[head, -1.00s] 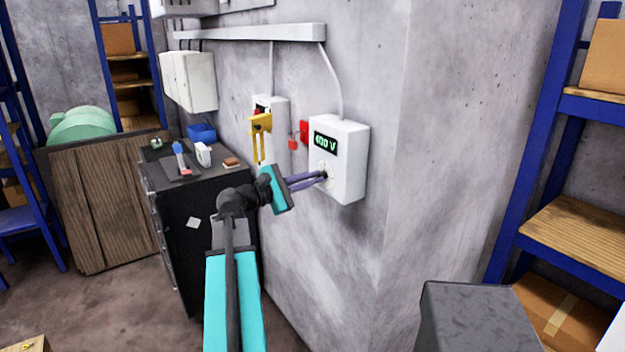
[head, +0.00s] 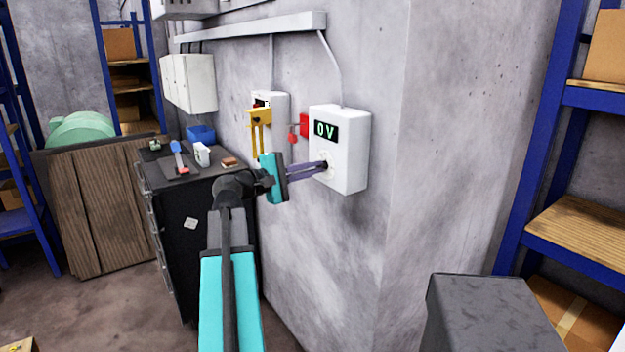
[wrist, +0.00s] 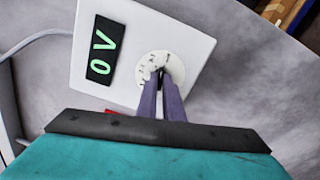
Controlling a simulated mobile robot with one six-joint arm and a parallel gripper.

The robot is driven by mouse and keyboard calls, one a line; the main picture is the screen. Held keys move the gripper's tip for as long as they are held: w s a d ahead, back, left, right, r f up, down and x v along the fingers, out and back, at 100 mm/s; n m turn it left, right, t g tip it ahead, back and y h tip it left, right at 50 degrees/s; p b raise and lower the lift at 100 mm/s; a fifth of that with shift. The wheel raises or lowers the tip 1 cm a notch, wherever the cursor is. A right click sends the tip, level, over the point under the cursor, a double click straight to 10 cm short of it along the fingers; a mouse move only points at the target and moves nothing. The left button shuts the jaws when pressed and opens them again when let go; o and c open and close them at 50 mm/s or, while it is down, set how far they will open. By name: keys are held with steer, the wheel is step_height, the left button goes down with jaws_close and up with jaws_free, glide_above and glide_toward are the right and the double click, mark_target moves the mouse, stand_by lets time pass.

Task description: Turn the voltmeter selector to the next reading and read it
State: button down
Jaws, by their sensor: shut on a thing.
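The voltmeter (head: 350,150) is a white box on the grey concrete wall. Its black display (head: 325,131) reads "0 V" in green; the same display shows tilted in the wrist view (wrist: 102,50). Below the display is the selector (wrist: 175,66), a round white dial with small dark marks that I cannot read. My gripper (head: 322,167) has its two purple fingers shut on the selector's small dark knob at the dial's centre, also seen in the wrist view (wrist: 161,78). The fingers hide most of the knob.
Left of the voltmeter are a red part (head: 304,125) and a white box with a yellow handle (head: 260,117). A dark cabinet (head: 205,230) with tools on top stands below left. Blue shelving (head: 545,150) is at right.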

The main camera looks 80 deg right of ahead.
steer(key=shift+f+m+b, duration=0.15)
steer(key=shift+m+b, duration=1.05)
steer(key=shift+m, duration=0.1)
steer(key=c, duration=1.9)
jaws_free()
steer(key=b+v, duration=0.1)
steer(key=v, duration=1.3)
steer(key=shift+s, duration=0.1)
